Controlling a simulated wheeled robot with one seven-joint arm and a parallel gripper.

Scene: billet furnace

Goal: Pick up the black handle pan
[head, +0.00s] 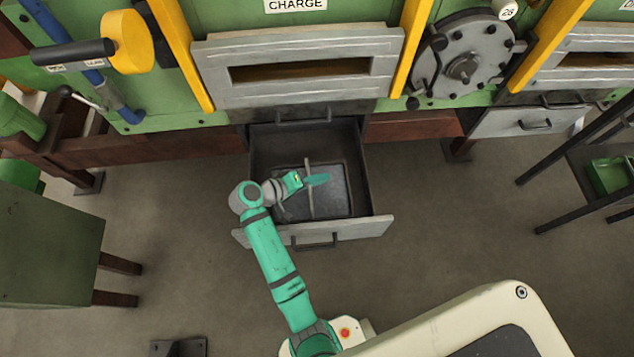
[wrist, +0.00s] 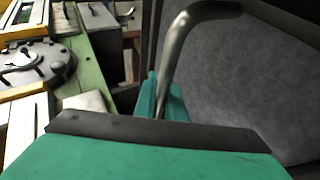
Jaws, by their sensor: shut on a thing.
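A grey, square, shallow pan (head: 333,196) with a dark rim lies inside the open drawer (head: 378,226) in the head view. A thin pale bar (head: 308,171) stands across it. My gripper (head: 316,179) is over the drawer, at this bar. In the wrist view, my gripper (wrist: 163,100) is shut on a bent metal handle (wrist: 176,50) that darkens toward its upper end. A grey speckled surface (wrist: 245,75) with a dark edge fills the right of that view. The gripped part of the handle is hidden by the fingers.
The drawer walls surround the pan, and its front carries a dark pull (head: 315,242). The green furnace (head: 222,40) rises behind. A green cabinet (head: 45,245) stands left, and a dark stand with a green tray (head: 610,175) stands right.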

